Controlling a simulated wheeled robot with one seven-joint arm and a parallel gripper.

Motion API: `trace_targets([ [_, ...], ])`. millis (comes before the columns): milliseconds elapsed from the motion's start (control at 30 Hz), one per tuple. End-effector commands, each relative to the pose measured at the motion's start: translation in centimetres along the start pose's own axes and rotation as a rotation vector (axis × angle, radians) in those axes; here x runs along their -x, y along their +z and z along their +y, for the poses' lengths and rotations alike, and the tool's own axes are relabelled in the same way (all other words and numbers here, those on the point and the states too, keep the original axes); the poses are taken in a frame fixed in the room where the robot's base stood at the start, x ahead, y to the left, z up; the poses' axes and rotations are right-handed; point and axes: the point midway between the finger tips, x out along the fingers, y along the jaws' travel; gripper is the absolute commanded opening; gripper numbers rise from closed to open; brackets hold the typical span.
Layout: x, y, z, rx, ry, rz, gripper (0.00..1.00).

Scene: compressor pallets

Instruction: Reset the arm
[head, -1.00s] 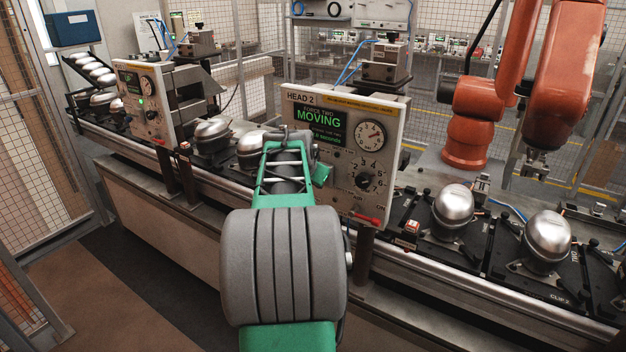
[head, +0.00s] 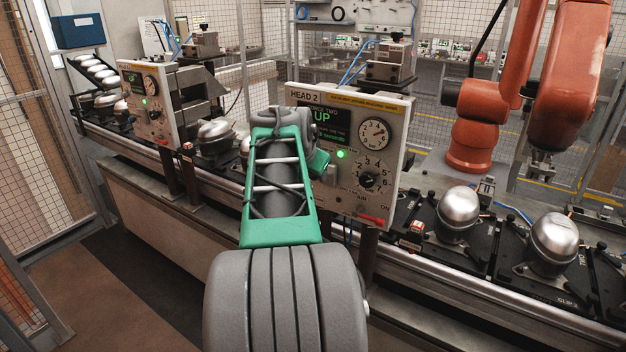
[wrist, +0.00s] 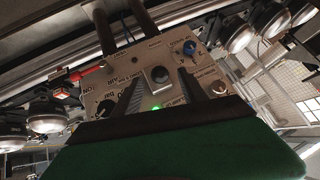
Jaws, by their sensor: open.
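My arm reaches forward in the head view, its green forearm in front of the Head 2 control panel (head: 402,112). My gripper (wrist: 160,84) is open and empty in the wrist view, its two dark fingers apart and pointing at the panel face. In the head view my gripper is mostly hidden by my arm. The panel's screen (head: 323,118) reads "UP", and a green lamp (head: 341,154) is lit.
A conveyor rail (head: 450,275) runs below the panel, with silver compressors (head: 458,208) on black pallets. A red lever (head: 375,221) sits at the panel's lower edge. An orange robot arm (head: 472,140) stands behind at the right. The dark floor (head: 125,260) at the lower left is clear.

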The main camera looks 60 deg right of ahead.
Motion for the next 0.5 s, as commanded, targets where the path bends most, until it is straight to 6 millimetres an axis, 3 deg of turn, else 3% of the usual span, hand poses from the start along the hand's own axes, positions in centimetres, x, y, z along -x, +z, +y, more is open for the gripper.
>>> trace_targets([
  [400,0.35,0.05,0.02,0.004,0.001,-0.002,0.50],
  [500,0.34,0.34,0.13,0.079,0.005,-0.014,0.50],
])
